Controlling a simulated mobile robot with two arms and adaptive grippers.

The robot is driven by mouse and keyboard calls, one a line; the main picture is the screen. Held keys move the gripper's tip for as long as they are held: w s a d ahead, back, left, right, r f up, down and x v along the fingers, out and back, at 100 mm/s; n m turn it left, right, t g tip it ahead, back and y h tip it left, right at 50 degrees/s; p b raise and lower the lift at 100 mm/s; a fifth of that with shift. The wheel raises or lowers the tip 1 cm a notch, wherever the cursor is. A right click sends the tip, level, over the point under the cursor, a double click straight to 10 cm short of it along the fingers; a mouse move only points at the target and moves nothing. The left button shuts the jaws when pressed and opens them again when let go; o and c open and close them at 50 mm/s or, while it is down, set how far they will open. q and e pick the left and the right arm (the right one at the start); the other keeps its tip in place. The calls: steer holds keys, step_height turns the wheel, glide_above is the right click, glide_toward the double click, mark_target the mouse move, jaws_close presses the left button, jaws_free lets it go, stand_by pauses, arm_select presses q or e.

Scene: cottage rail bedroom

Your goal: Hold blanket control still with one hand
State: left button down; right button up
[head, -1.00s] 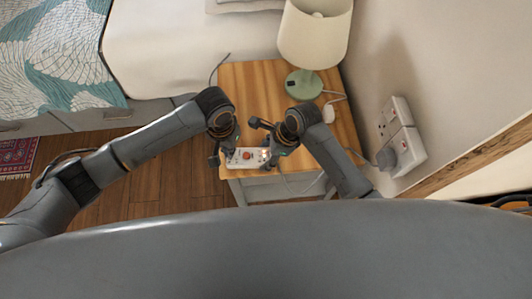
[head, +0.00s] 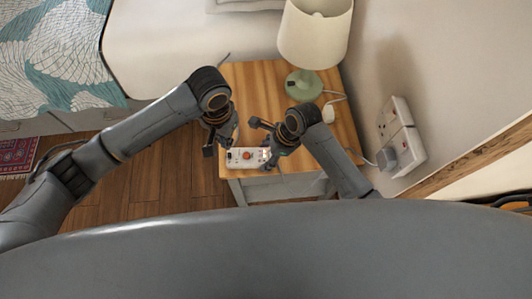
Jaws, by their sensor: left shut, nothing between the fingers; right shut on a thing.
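The blanket control (head: 246,155), a small white box with a red knob, lies near the front edge of the wooden bedside table (head: 245,85). My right gripper (head: 264,146) is shut on the right end of the blanket control, and its fingers partly hide that end. My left gripper (head: 223,146) is shut and empty, just left of and above the control's left end. Whether it touches the control cannot be told from here.
A lamp with a cream shade (head: 315,38) and green base (head: 304,86) stands at the table's back right. A white cable lies beside it. Wall sockets (head: 401,137) are on the right. A bed (head: 165,45) is on the left. The table's middle is clear.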

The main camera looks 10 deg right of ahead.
steer(key=o, duration=1.4)
steer(key=v, duration=1.2)
